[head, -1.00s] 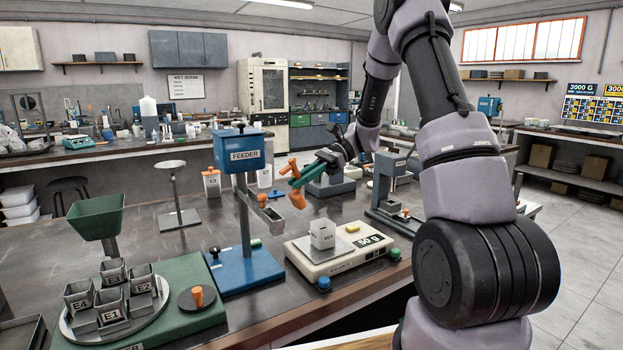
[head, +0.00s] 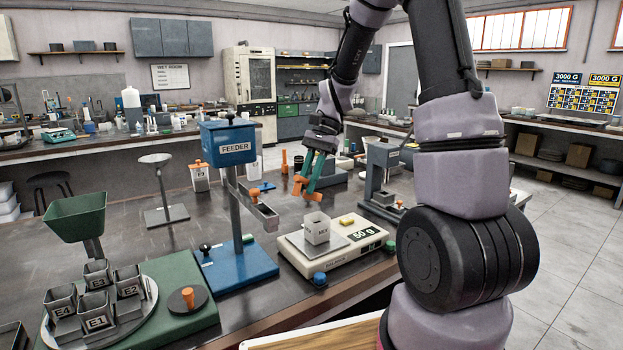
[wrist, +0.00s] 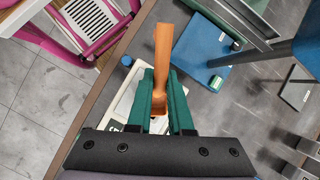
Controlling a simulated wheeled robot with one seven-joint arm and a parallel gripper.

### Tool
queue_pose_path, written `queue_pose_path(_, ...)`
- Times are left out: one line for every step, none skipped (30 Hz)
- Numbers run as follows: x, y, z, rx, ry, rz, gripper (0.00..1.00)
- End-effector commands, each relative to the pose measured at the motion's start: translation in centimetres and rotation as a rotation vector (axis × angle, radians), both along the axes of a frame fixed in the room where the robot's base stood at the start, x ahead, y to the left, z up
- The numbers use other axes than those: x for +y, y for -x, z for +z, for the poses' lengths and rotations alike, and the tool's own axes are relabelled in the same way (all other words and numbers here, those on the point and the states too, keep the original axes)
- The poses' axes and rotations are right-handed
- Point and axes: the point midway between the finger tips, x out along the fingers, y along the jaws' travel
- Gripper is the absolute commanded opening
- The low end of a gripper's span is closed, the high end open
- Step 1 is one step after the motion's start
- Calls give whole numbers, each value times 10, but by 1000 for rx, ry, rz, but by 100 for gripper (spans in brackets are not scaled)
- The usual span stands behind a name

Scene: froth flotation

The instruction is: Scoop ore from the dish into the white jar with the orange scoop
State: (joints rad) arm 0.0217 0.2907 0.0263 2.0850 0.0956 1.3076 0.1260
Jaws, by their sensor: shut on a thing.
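My gripper (head: 306,186) is shut on the orange scoop (head: 299,187), above and behind the balance. In the wrist view, the scoop (wrist: 162,62) is clasped between my green fingers (wrist: 163,98), with a long flat part extending up the picture. No ore can be made out in it. A pale square cup (head: 317,229), its label hard to read, stands upright on the balance pan, below the scoop and apart from it. A whitish jar with an orange top (head: 200,178) stands behind the feeder; I cannot tell if it is the task's jar. I cannot identify the ore dish.
The balance (head: 345,250) carries a yellow block and a "50 g" sign. The blue feeder (head: 229,145) stands left of it. A green base with several labelled cups (head: 97,317) is at front left. A press-like grey stand (head: 381,170) is right of my gripper.

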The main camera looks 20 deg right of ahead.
Motion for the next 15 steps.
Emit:
queue_pose_path(5,5,1,-44,38,7,0)
queue_pose_path(6,7,1,-73,61,7,0)
queue_pose_path(9,10,1,-103,90,7,0)
queue_pose_path(11,12,1,-124,111,7,0)
queue_pose_path(13,14,1,-150,130,5,0)
queue_pose_path(16,17,0,-178,158,8,0)
queue_pose_path(17,19,0,-200,178,8,0)
queue_pose_path(19,21,0,-222,195,7,0)
queue_pose_path(21,23,0,-246,220,8,0)
queue_pose_path(22,25,-1,-264,237,8,0)
queue_pose_path(24,26,0,-283,251,7,0)
queue_pose_path(25,28,0,-304,269,6,0)
queue_pose_path(26,29,-1,-313,281,5,0)
queue_pose_path(27,30,-1,-323,292,5,0)
queue_pose_path(28,31,-1,-336,303,4,0)
